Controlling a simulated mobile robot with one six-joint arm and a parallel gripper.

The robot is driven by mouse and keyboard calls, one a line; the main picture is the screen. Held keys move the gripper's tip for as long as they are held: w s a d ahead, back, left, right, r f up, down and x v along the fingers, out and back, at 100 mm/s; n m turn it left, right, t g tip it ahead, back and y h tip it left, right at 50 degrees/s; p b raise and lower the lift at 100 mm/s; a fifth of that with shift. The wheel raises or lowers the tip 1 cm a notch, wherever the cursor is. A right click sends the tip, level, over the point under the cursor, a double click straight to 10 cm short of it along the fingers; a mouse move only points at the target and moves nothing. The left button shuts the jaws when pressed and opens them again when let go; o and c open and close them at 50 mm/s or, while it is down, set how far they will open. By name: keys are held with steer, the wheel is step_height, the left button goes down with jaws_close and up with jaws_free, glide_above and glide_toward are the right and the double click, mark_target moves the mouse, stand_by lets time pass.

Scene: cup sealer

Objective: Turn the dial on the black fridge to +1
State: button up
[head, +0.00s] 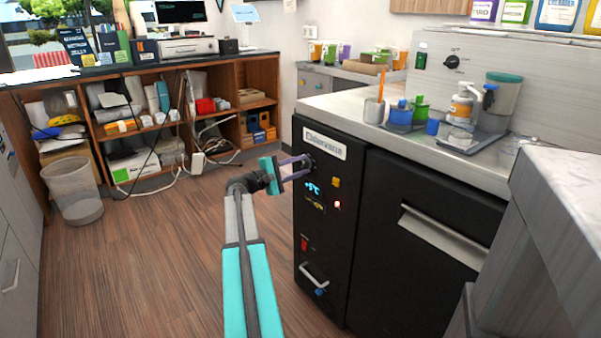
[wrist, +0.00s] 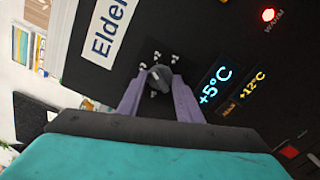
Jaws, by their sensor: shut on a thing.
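The black fridge (head: 375,220) stands right of centre in the head view, with a control panel on its left part. In the head view my gripper (head: 306,162) reaches the upper panel from the left. The blue display (wrist: 215,87) reads +5°C in the wrist view. A smaller orange readout (wrist: 244,95) seems to say +12°C.
A red lit lamp (wrist: 268,15) sits on the panel. A handle (head: 313,274) sticks out lower on the panel, and a drawer handle (head: 440,235) on the right. Cups and bottles stand on the counter (head: 345,105).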

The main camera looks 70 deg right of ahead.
steer(key=m+b, duration=0.1)
steer(key=m, duration=0.1)
steer(key=m+b, duration=0.2)
steer(key=shift+s+a+f, duration=0.1)
steer(key=shift+s+f, duration=0.05)
steer(key=shift+f, duration=0.2)
steer(key=m+b, duration=0.3)
steer(key=shift+m, duration=0.3)
steer(key=m+b, duration=0.3)
steer(key=shift+m, duration=0.3)
steer(key=shift+r+m+b, duration=0.15)
steer(key=shift+m+b, duration=1.2)
steer(key=shift+m, duration=0.05)
steer(key=o, duration=1)
steer(key=shift+r, duration=0.1)
steer(key=shift+o, duration=0.2)
steer(key=shift+r, duration=0.1)
